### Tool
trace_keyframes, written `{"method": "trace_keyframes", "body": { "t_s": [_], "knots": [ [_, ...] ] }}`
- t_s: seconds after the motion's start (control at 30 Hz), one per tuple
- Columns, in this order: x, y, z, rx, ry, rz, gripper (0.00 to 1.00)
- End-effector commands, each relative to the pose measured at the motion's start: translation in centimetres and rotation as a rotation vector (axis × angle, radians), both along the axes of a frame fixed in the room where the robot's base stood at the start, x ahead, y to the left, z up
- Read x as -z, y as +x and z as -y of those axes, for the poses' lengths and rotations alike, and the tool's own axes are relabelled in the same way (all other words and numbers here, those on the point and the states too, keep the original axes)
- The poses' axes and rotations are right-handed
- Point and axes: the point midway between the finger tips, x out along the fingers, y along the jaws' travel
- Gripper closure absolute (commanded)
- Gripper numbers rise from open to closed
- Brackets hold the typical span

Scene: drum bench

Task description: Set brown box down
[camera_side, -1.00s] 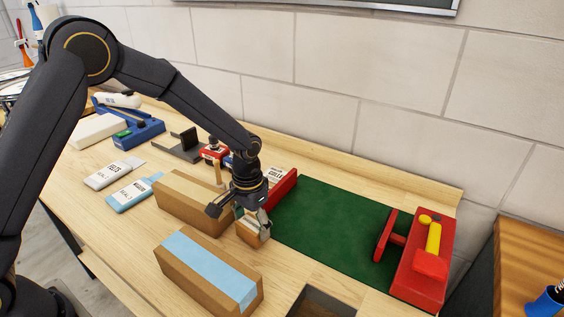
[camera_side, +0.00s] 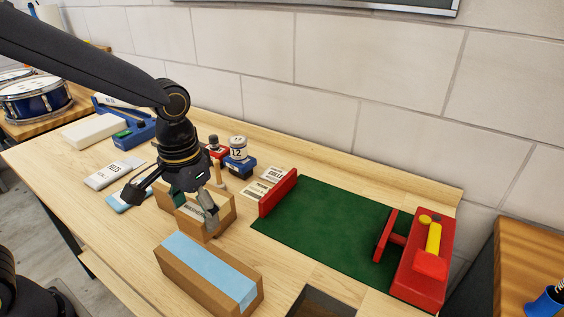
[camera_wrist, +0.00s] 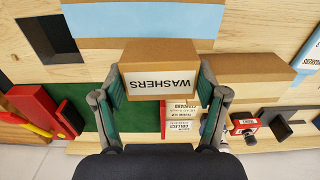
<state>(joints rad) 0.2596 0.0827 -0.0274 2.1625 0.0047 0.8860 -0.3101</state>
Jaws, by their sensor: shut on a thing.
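A small brown box (camera_wrist: 160,62) with a white label reading WASHERS is between the two fingers of my gripper (camera_wrist: 158,88) in the wrist view. The label appears upside down there. In the side view my gripper (camera_side: 178,200) holds the box (camera_side: 197,227) in front of a long plain brown block (camera_side: 228,212), partly covering it. I cannot tell whether the box touches the block or the bench beneath.
A long block with a blue top (camera_side: 208,268) lies nearer the camera. A green mat (camera_side: 330,225) with a red fence (camera_side: 278,193) and red clamp (camera_side: 425,265) is to the right. White and blue tubes (camera_side: 115,172) lie left; small jars stand behind.

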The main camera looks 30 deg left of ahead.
Motion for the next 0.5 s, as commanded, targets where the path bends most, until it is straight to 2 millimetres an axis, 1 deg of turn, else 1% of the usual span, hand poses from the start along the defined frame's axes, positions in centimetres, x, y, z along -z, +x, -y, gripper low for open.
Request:
{"method": "trace_keyframes", "body": {
  "t_s": [0.03,0.1,0.17,0.27,0.3,0.4,0.5],
  "knots": [
    [-0.4,1.0,0.9,-0.031,-0.003,0.006,0.65],
    [-0.9,2.4,2.7,-0.068,-0.006,0.01,0.65],
    [-1.2,3.5,4.6,-0.089,-0.009,0.013,0.65],
    [-1.3,4.8,8.3,-0.099,-0.011,0.013,0.65],
    [-1.2,5.1,9.9,-0.091,-0.011,0.012,0.65],
    [-0.7,5.2,13.1,-0.051,-0.009,0.007,0.65],
    [0.1,4.8,15.0,-0.005,-0.004,-0.002,0.65]
  ]
}}
